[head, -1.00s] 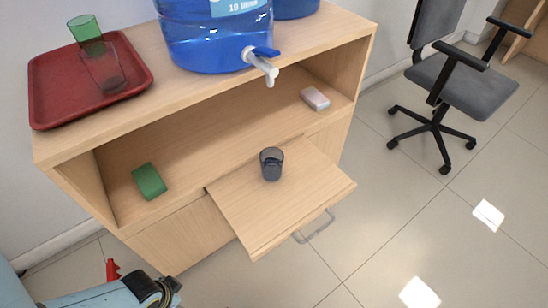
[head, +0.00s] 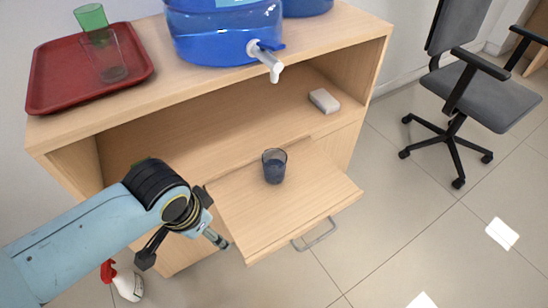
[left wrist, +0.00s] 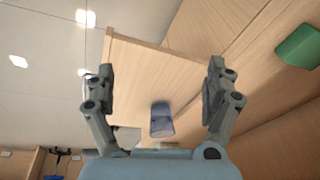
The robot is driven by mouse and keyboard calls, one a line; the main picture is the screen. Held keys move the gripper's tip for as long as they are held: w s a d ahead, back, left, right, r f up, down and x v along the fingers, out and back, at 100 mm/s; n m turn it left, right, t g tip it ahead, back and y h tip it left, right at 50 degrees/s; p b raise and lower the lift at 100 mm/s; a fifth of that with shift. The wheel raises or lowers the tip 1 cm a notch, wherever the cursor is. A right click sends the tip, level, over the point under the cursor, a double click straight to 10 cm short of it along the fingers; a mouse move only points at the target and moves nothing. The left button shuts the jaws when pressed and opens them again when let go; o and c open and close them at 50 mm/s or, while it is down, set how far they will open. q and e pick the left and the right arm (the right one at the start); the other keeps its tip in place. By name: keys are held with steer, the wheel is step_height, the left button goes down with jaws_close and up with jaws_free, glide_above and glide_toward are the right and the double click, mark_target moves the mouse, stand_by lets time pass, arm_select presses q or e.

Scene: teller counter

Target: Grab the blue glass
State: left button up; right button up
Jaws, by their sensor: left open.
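The blue glass (head: 274,166) is a small, see-through, dark blue tumbler. It stands upright on the pull-out board (head: 320,205) of the wooden cabinet. It also shows in the left wrist view (left wrist: 162,122), low in the picture, between the lines of the two fingers. My left gripper (head: 184,246) is open and empty, in front of the cabinet and to the left of the board. In the left wrist view, its spread fingers (left wrist: 160,70) have a clear gap between them, and the glass is not touched. My right gripper is in neither view.
A red tray (head: 60,95) on top holds a green glass (head: 91,17) and a clear glass (head: 108,66). Blue water jugs (head: 222,35) stand beside it. A green block (left wrist: 299,45) and a pale box (head: 324,101) lie inside the cabinet. A spray bottle (head: 128,285) is on the floor.

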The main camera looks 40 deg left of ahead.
arm_select(q)
steer(key=w+r+n+b, duration=0.1)
steer(key=w+r, duration=0.3)
steer(key=r, duration=0.3)
steer(key=n+y+b, duration=0.2)
steer(key=n+b, duration=0.1)
steer(key=n, duration=0.5)
glide_toward(275, 164)
steer(key=s, duration=0.2)
steer(key=shift+t, duration=0.4)
steer(key=x, duration=0.2)
steer(key=b+x, duration=0.1)
steer(key=x, duration=0.1)
steer(key=b+x, duration=0.1)
steer(key=x, duration=0.1)
steer(key=shift+d+f, duration=0.2)
steer(key=shift+f, duration=0.25)
steer(key=shift+r, duration=0.1)
steer(key=shift+w, duration=0.1)
steer(key=c, duration=1.4)
